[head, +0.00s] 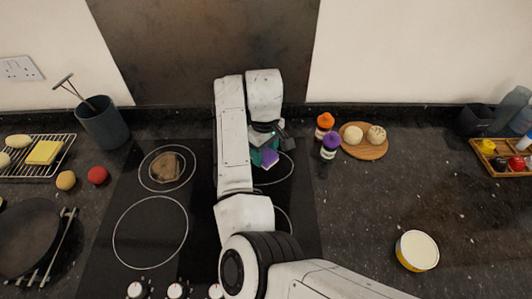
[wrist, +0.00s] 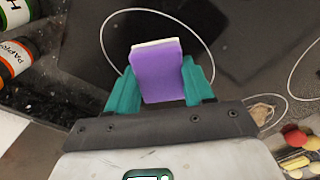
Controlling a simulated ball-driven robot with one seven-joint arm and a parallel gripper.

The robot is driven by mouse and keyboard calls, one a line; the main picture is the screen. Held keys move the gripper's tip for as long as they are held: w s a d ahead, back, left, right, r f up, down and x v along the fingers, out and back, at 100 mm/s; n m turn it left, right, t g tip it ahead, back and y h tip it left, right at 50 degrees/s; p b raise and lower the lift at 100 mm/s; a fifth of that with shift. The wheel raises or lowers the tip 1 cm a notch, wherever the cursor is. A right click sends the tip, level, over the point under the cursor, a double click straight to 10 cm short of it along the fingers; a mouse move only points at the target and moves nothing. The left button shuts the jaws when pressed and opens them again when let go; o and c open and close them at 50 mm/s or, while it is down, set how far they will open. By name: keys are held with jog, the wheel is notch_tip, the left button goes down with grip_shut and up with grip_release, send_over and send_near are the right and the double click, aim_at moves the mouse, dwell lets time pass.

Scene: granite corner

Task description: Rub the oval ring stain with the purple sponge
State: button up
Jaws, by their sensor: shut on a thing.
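The purple sponge (wrist: 158,75) is held upright between the teal fingers of my gripper (wrist: 160,85), its pale edge at the far end. In the head view, the sponge (head: 269,158) and my gripper (head: 263,157) are partly hidden by my arm, over the rear right burner ring. A brown, roughly oval stain (head: 167,169) lies inside the rear left burner ring, to the left of my gripper and apart from the sponge. It also shows at the right of the wrist view (wrist: 261,113), partly cut off by my gripper body. I cannot tell whether the sponge touches the hob.
The black hob (head: 185,215) is flat, with knobs in front. Spice jars (head: 325,125) and a wooden board (head: 365,145) stand right of it. A dark pot (head: 103,125), red ball (head: 97,175) and pan (head: 27,235) are left. A yellow tin (head: 417,252) sits front right.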

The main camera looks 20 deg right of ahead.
jog(key=shift+r+p, duration=0.35)
jog(key=shift+r, duration=0.7)
